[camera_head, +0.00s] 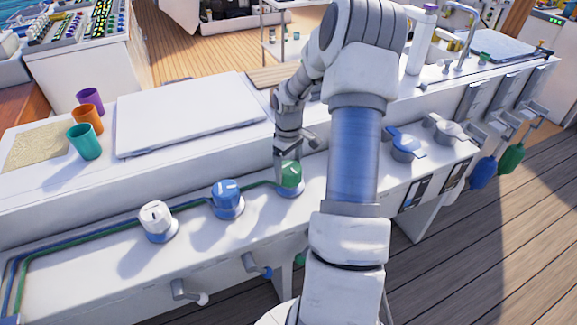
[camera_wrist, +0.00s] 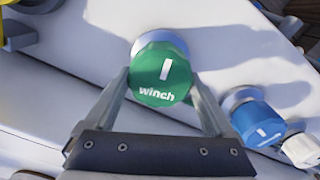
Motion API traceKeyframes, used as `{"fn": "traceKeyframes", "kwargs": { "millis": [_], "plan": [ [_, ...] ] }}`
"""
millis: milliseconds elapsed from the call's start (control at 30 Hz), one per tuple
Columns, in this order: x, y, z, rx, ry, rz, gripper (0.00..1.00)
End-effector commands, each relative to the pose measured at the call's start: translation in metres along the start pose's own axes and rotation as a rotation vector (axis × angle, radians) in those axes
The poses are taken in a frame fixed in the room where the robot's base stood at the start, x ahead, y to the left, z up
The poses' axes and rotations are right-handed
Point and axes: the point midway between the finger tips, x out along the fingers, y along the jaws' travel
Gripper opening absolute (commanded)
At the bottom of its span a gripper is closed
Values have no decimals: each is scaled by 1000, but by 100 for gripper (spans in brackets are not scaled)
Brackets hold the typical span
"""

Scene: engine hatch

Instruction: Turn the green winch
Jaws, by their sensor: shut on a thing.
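The green winch (camera_head: 291,174) is a round knob on a grey base on the white counter ledge. In the wrist view the green winch (camera_wrist: 161,72) shows its top with a white bar mark and the word "winch". My gripper (camera_head: 287,165) comes down on it from above. In the wrist view my gripper (camera_wrist: 160,80) has one finger on each side of the knob, shut on it. The lower rim of the knob is partly hidden by the fingers.
A blue knob (camera_head: 227,195) and a white knob (camera_head: 156,218) stand left of the winch on the same ledge. Purple, orange and teal cups (camera_head: 85,141) stand at the far left. A white hatch panel (camera_head: 188,112) lies behind the knobs.

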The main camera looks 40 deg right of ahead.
Motion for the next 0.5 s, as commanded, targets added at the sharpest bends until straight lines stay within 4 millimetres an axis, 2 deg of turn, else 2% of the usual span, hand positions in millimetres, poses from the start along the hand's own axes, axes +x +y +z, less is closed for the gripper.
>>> {"fn": "traceKeyframes", "kwargs": {
  "millis": [500],
  "plan": [
    [-2, 1, 0, 364, 1, 1, 33]
  ]
}}
